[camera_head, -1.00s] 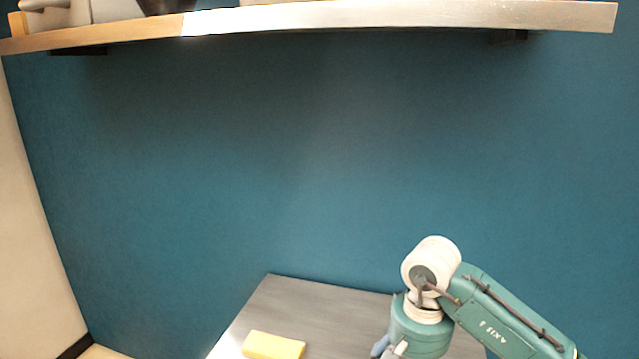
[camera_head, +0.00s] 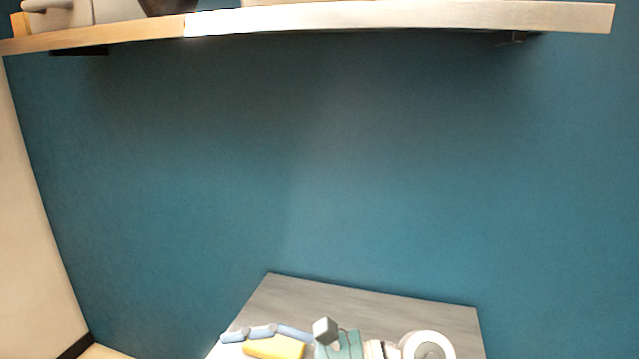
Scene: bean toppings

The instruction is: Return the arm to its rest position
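My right arm comes in at the bottom right, low over the grey table top (camera_head: 375,300). Its green and white wrist lies sideways and my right gripper (camera_head: 235,336) points left. One blue-grey jointed finger shows, stretched along the far edge of a yellow block (camera_head: 275,347). I cannot tell whether it touches the block. The other finger is not clearly visible, so whether the gripper is open or shut does not show. My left gripper is out of view.
A long shelf (camera_head: 400,16) crosses the top of the view, with grey and dark objects at its left end. A blue wall (camera_head: 320,160) fills the middle. The space between shelf and table is clear.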

